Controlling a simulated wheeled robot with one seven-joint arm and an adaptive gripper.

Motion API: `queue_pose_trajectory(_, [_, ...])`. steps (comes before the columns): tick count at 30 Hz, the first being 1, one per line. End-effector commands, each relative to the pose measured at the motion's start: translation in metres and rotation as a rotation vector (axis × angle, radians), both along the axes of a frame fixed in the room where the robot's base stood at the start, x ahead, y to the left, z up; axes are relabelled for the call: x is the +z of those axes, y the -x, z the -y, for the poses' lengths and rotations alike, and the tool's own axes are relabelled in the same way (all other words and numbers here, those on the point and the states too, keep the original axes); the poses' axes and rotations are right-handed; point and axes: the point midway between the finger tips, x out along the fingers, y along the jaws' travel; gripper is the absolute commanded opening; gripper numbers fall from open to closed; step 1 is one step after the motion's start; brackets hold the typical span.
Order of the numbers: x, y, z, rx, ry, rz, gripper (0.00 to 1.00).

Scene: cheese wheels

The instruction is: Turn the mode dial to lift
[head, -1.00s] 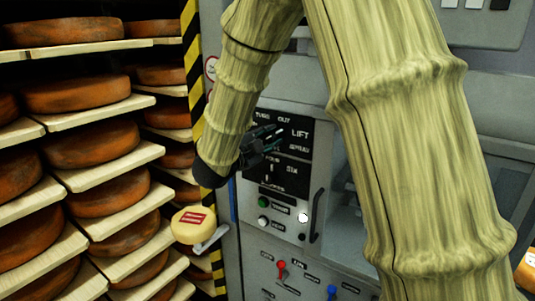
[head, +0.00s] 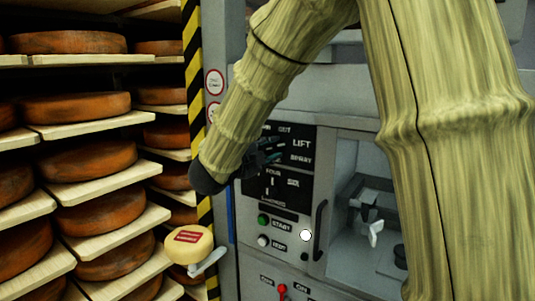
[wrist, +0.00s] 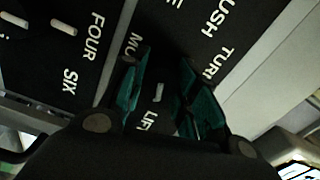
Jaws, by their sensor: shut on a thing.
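The mode dial is mostly hidden by my gripper; its white pointer mark (wrist: 158,92) shows between the fingers in the wrist view. My gripper (wrist: 164,98) is shut on the dial, one teal finger on each side. The word LIFT (wrist: 151,121) lies just below the mark in that view, partly covered. I cannot tell which end of the mark is the pointing one. In the head view my gripper (head: 262,157) is at the black label panel (head: 290,165), left of the word LIFT (head: 302,143), and hides the dial.
A second dial's white mark (wrist: 64,28) sits by FOUR and SIX. Below the panel are a green start button (head: 263,220), a white button (head: 263,241) and a dark handle (head: 320,230). Shelves of cheese wheels (head: 75,108) stand left, beyond a striped post (head: 192,75).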

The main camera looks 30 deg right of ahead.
Motion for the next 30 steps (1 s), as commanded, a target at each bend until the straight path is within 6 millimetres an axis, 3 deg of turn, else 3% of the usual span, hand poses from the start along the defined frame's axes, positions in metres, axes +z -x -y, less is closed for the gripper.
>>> queue_pose_trajectory(1, [-0.0103, 0.0028, -0.0019, 0.0, -0.009, -0.016, 0.06])
queue_pose_trajectory(8, [-0.0104, 0.0027, -0.002, 0.0, -0.009, -0.016, 0.06])
queue_pose_trajectory(9, [-0.0104, 0.0027, -0.002, 0.0, -0.009, -0.016, 0.32])
queue_pose_trajectory(13, [-0.0096, 0.0025, -0.0022, 0.0, -0.008, -0.014, 0.53])
queue_pose_trajectory(30, [-0.0006, 0.0003, -0.0033, 0.004, 0.0, -0.002, 0.53])
